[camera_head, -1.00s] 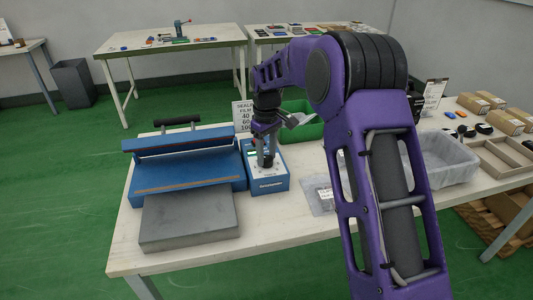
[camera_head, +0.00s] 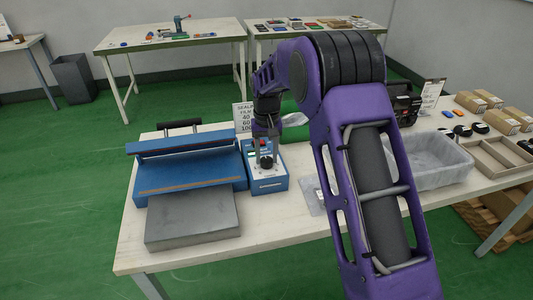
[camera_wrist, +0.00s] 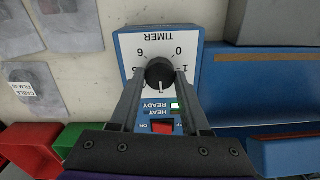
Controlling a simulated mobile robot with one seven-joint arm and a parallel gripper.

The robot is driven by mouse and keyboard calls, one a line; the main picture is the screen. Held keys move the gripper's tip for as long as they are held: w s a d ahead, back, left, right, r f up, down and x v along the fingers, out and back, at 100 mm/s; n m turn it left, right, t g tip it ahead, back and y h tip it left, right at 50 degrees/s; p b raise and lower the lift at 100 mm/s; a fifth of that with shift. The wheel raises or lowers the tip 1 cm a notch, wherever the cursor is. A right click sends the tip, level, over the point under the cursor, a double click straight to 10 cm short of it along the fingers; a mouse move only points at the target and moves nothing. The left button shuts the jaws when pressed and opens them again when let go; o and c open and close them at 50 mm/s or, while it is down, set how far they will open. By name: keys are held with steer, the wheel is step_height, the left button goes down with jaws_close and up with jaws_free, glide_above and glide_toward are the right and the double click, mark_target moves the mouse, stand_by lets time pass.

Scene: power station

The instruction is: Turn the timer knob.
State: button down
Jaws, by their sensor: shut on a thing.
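The blue control box (camera_head: 270,185) stands on the white table, right of the blue sealer (camera_head: 190,165). In the wrist view its white TIMER dial face (camera_wrist: 185,45) appears upside down, with numbers around a black timer knob (camera_wrist: 159,72). The knob also shows in the head view (camera_head: 266,163). My gripper (camera_wrist: 160,84) reaches over the box face, its two fingers on either side of the knob and shut on it. The fingers hide part of the dial, and I cannot read the setting clearly.
A grey plate (camera_head: 193,218) lies in front of the sealer. A sign (camera_head: 243,115) stands behind the box. A clear bin (camera_head: 440,160) and cardboard boxes (camera_head: 500,120) are to the right. In the wrist view, red (camera_wrist: 30,150) and green (camera_wrist: 78,137) bins are near the box.

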mark_target(267, 159)
steer(key=shift+m, duration=0.3)
steer(key=shift+r, duration=0.1)
steer(key=shift+c, duration=1.9)
jaws_free()
step_height(267, 159, up, 17)
steer(key=p, duration=0.2)
steer(key=shift+r, duration=0.15)
